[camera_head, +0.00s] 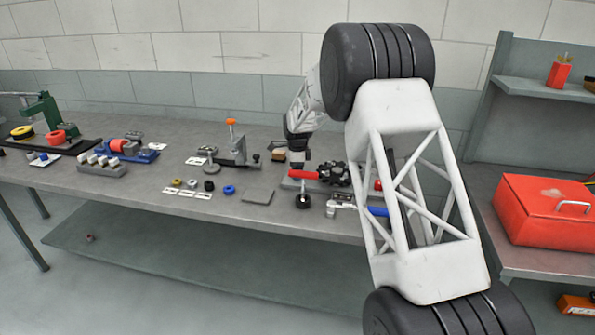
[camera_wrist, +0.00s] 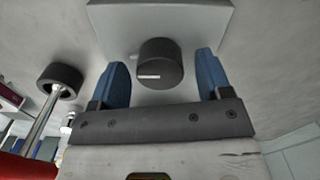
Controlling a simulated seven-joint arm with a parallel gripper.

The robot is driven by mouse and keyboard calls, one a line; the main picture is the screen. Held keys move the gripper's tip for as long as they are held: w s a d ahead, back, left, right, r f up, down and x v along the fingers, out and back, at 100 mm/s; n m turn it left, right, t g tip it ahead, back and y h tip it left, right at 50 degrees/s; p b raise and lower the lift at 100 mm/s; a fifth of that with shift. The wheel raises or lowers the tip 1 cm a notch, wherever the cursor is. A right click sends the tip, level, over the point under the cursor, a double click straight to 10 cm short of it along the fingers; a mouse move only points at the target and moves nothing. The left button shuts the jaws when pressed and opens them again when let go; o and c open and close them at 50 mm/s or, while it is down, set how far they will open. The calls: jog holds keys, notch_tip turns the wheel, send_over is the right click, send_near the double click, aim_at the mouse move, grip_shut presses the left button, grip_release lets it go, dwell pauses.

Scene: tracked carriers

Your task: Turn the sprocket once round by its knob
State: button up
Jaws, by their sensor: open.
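In the head view the dark toothed sprocket (camera_head: 334,173) sits at the bench's front right, beside a red roller (camera_head: 304,174), partly covered by my arm. My gripper (camera_wrist: 162,75) is open in the wrist view. A dark round knob-like cylinder (camera_wrist: 160,66) with a short white mark lies between its blue fingers, with a gap on both sides. It stands against a light grey block (camera_wrist: 185,14). I cannot tell for sure that it is the sprocket's knob. In the head view my gripper (camera_head: 298,156) is low behind the red roller, its fingertips hidden.
A black round piece on a silver stem (camera_head: 303,201) is near the front edge; a similar one shows in the wrist view (camera_wrist: 61,79). A metal fixture with an orange top (camera_head: 231,145) stands to the left. A red toolbox (camera_head: 540,215) is at right.

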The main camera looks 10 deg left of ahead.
jog(key=shift+f, duration=0.15)
jog(key=c, duration=0.9)
